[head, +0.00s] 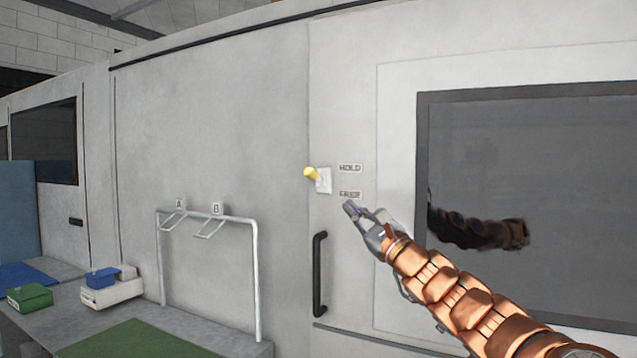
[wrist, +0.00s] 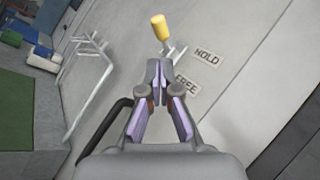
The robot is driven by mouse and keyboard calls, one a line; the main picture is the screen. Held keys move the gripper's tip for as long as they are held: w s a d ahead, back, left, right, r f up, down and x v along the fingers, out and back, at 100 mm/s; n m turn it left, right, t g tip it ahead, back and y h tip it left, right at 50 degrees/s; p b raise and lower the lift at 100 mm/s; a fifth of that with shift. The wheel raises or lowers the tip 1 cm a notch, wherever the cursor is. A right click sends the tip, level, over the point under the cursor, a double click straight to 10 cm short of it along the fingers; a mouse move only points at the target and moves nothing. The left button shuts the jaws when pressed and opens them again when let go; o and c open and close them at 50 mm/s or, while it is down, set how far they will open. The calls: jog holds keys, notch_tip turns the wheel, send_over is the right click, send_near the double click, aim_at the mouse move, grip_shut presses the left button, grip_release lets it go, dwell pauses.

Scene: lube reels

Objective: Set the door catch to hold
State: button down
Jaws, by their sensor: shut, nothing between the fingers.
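The door catch is a lever with a yellow knob (head: 311,173) on a white plate (head: 324,181). HOLD (head: 350,168) and FREE (head: 350,194) labels sit to its right, HOLD above FREE. In the head view the knob is about level with HOLD, but the lever juts outward, so I cannot tell its setting. My gripper (head: 350,207) is shut and empty, below and right of the knob, in front of the FREE label's lower side. In the wrist view the knob (wrist: 160,27) shows beyond my shut fingertips (wrist: 158,68), apart from them.
A black door handle (head: 320,274) is below the catch. A dark window (head: 560,150) is at right. A white rack (head: 258,285) with hooks A and B stands left on a bench, with a green box (head: 30,297) and blue box (head: 102,278). Wall above the catch is clear.

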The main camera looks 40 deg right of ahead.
aim_at(312, 175)
jog(key=p+x, duration=0.3)
jog(key=x, duration=1)
jog(key=shift+w+a+p, duration=0.15)
jog(key=shift+p, duration=0.25)
